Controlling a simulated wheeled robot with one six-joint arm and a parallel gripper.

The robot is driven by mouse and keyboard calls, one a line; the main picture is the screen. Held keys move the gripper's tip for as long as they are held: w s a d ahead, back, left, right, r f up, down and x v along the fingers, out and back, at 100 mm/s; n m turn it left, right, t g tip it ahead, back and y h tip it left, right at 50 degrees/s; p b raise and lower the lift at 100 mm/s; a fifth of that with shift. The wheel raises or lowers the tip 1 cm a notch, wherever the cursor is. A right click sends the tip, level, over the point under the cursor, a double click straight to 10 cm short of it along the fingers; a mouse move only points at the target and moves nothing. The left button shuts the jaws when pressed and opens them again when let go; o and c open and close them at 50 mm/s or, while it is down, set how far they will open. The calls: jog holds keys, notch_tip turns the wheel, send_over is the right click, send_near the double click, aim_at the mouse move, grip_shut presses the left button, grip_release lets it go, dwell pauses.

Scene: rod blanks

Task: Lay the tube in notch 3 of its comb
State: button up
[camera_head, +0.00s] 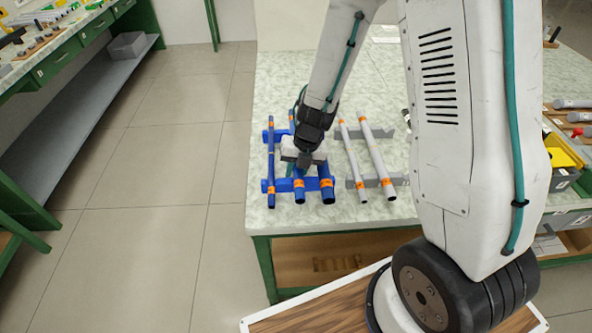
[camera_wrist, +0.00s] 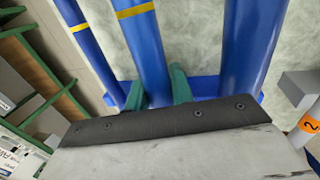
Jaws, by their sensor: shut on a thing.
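A blue comb (camera_head: 284,186) lies on the left of the pale speckled table, with several blue tubes across it. They are a thin one at left (camera_head: 271,160), a medium one in the middle (camera_head: 299,184) and a thick one at right (camera_head: 327,184). My gripper (camera_head: 304,160) is low over the comb. In the wrist view, its green fingers (camera_wrist: 159,88) are shut on either side of the medium blue tube (camera_wrist: 147,50). The comb's blue bar (camera_wrist: 203,87) shows behind. I cannot tell whether the held tube is seated in a notch; my gripper hides its middle.
A grey comb (camera_head: 397,180) with two pale, orange-banded tubes (camera_head: 376,155) lies close on the right. The table's front edge is just nearer than the tube ends. A yellow-and-dark box (camera_head: 565,165) stands far right. The table beyond the combs is mostly clear.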

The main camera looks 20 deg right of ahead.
jog(key=shift+f, duration=0.35)
jog(key=shift+s+f, duration=0.15)
jog(key=shift+f, duration=0.1)
jog(key=shift+s+f, duration=0.15)
jog(key=o, duration=0.7)
jog(key=shift+s, duration=0.1)
jog(key=shift+w+d+r, duration=0.1)
jog(key=shift+w+r, duration=0.1)
jog(key=shift+r, duration=0.2)
jog(key=shift+o, duration=0.7)
jog(key=v, duration=0.7)
jog(key=shift+r, duration=0.4)
jog(key=shift+w, duration=0.1)
